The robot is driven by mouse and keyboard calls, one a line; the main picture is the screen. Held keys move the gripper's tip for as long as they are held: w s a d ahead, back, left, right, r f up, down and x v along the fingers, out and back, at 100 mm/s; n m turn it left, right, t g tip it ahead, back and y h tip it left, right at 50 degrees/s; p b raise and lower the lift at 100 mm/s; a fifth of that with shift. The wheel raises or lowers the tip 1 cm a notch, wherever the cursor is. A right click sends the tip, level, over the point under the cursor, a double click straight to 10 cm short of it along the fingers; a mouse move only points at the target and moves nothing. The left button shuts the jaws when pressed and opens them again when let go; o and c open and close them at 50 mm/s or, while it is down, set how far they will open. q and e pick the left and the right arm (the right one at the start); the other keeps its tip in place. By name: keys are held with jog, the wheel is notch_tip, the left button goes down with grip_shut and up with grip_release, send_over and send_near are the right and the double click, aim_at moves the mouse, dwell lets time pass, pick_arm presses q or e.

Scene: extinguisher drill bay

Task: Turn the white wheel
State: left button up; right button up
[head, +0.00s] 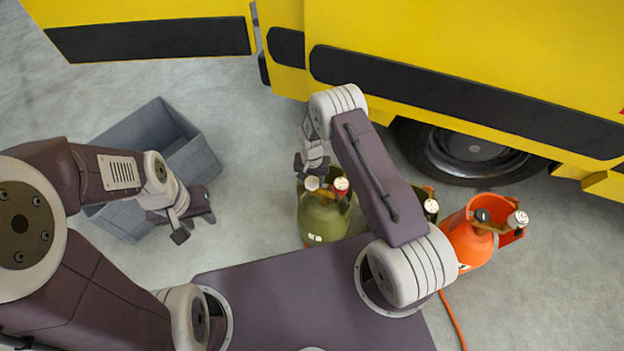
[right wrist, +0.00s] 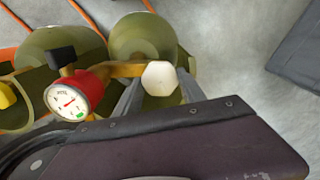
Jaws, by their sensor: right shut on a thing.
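The white wheel (right wrist: 160,78) is a faceted white knob at the end of a brass valve, seen in the right wrist view. It shows in the head view (head: 312,183) on top of an olive-green cylinder (head: 322,222). My right gripper (right wrist: 158,92) is shut on the wheel, a finger on each side. In the head view my right gripper (head: 313,172) reaches down over the cylinder. A red-rimmed gauge (right wrist: 70,98) sits beside the wheel on the same valve. My left gripper (head: 194,227) is open and empty near the grey crate.
The grey crate (head: 200,160) stands on the floor at left. Another green cylinder (head: 428,195) is partly hidden behind my right arm. An orange cylinder (head: 472,245) with a hose stands to the right. A yellow vehicle (head: 450,40) borders the back.

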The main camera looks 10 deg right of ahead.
aim_at(312, 181)
jog(key=m, duration=0.4)
jog(key=shift+m, duration=0.7)
jog(key=o, duration=1.1)
notch_tip(312, 181, up, 8)
jog(key=shift+r+p, duration=0.1)
jog(key=shift+p, duration=1.1)
jog(key=shift+r, duration=0.4)
jog(key=shift+d, duration=0.1)
